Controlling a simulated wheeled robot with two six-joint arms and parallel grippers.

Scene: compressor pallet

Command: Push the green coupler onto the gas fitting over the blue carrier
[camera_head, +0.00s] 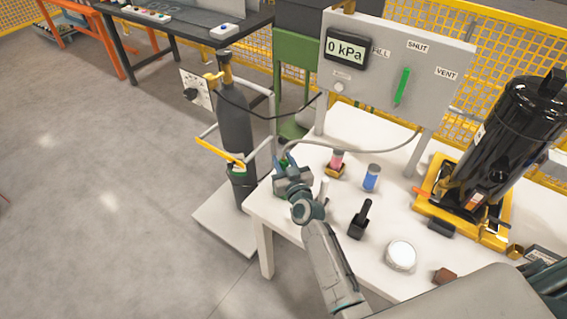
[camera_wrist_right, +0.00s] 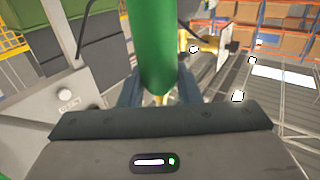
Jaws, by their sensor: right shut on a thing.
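My right gripper (camera_head: 284,163) is at the left end of the white table, beside the dark gas bottle. In the right wrist view it is shut on the green coupler (camera_wrist_right: 153,45), a long green cylinder between its fingers. A small brass-coloured part shows below the coupler; I cannot tell whether it belongs to the coupler or the fitting. In the head view the gripper mostly hides the coupler. I cannot identify the gas fitting with certainty. My left gripper is not in view.
The white table (camera_head: 336,237) also holds a pink-topped item (camera_head: 336,161), a black handled tool (camera_head: 361,219) and a round white tin (camera_head: 401,255). A black compressor (camera_head: 505,135) stands on a yellow base. The gauge panel (camera_head: 440,68) reads 0 kPa. The gas bottle (camera_head: 236,130) stands left.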

